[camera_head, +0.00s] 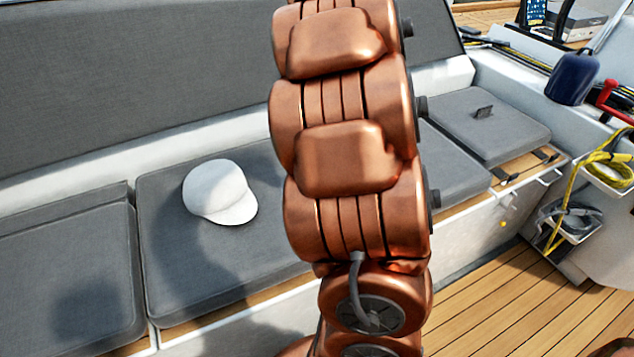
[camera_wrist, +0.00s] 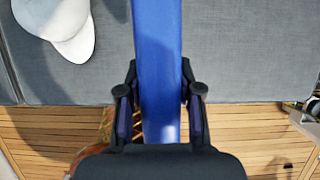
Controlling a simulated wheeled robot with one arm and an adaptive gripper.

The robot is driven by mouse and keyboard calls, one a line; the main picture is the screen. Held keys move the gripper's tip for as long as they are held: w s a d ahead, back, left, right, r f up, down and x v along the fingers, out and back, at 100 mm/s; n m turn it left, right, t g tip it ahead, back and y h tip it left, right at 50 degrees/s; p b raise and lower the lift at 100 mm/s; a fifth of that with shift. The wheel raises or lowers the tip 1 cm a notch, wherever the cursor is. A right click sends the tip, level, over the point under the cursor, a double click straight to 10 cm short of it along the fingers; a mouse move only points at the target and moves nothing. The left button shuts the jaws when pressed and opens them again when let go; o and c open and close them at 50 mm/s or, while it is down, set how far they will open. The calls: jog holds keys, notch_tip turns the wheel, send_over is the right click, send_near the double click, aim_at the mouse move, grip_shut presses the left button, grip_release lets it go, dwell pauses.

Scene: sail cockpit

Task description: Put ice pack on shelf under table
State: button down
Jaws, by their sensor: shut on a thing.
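A blue ice pack (camera_wrist: 158,70) shows in the wrist view as a long upright strip running from the top edge down between the fingers. My gripper (camera_wrist: 159,95) is shut on it, with one dark finger on each side. Its far end runs out of the picture. The pack appears held above the grey seat cushion and the wooden strip. In the head view my copper arm hides the middle of the scene, and neither the gripper nor the pack shows there. I cannot see the table or its shelf in either view.
A white cap (camera_head: 219,192) lies on the grey bench cushion (camera_head: 160,270); it also shows in the wrist view (camera_wrist: 62,25). A yellow rope (camera_head: 600,160) hangs at the right beside a dark blue fender (camera_head: 572,80). The wooden deck (camera_head: 500,305) is clear at lower right.

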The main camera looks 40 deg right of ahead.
jog(key=s+a+f+b, duration=0.3)
jog(key=s+f, duration=0.2)
jog(key=f, duration=0.4)
jog(key=s+a+f+b, duration=0.3)
jog(key=s+f, duration=0.1)
jog(key=f, duration=0.4)
jog(key=shift+w+d+f+b, duration=0.35)
jog(key=shift+w+d+f, duration=0.6)
jog(key=shift+w, duration=1.4)
jog(key=shift+w+d+f+b, duration=0.35)
jog(key=shift+w+d+f, duration=0.6)
jog(key=shift+w, duration=1.35)
jog(key=shift+w+d+f+b, duration=0.5)
jog(key=shift+w+d, duration=0.8)
jog(key=shift+w, duration=1.05)
jog(key=shift+f+p, duration=0.2)
jog(key=shift+p, duration=0.2)
jog(key=c, duration=0.8)
grip_release()
jog(key=shift+o, duration=0.2)
